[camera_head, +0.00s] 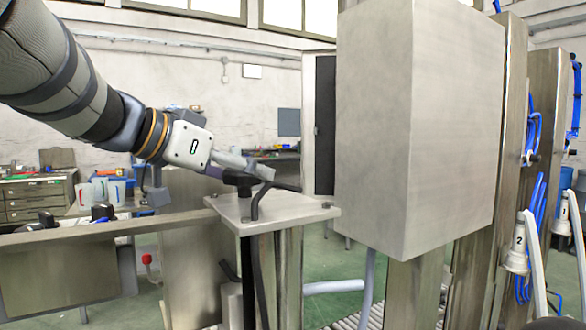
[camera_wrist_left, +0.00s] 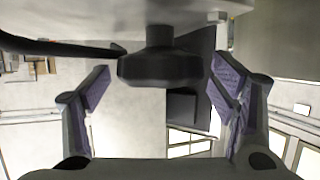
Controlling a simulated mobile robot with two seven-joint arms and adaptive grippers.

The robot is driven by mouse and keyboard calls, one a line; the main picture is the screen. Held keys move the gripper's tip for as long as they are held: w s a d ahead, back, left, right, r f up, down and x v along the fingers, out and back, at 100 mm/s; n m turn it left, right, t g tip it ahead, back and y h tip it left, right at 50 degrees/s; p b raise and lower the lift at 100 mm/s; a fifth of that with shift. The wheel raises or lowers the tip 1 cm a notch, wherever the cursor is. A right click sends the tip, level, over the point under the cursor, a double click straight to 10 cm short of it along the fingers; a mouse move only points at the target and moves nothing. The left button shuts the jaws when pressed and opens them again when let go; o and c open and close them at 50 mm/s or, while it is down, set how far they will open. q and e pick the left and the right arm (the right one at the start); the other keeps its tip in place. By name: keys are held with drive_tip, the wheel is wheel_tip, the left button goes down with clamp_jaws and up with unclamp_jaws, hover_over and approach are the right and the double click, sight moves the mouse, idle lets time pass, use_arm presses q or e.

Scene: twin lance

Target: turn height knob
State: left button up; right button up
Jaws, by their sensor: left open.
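The black height knob (camera_head: 236,178) stands on top of a metal plate (camera_head: 290,208) in the head view. In the left wrist view the knob (camera_wrist_left: 160,68) is a wide dark head on a short stem, between the two finger pads. My left gripper (camera_head: 243,168) comes in from the left, right at the knob, and partly covers it. In the wrist view my left gripper (camera_wrist_left: 162,86) is open, with purple pads and a visible gap on each side of the knob. My right gripper is not in view.
A bent black lever (camera_head: 257,200) rises from the plate beside the knob, and the lever (camera_wrist_left: 70,48) also shows in the wrist view. A large grey metal cabinet (camera_head: 400,120) stands close to the right. A metal rail (camera_head: 100,231) runs along the left.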

use_arm(q)
drive_tip(key=shift+w+d+f, duration=0.15)
drive_tip(key=shift+w+d, duration=0.05)
drive_tip(key=shift+w, duration=0.05)
drive_tip(key=shift+s+a, duration=0.1)
drive_tip(key=shift+a, duration=0.05)
drive_tip(key=c, duration=1.2)
drive_tip(key=shift+h, duration=0.3)
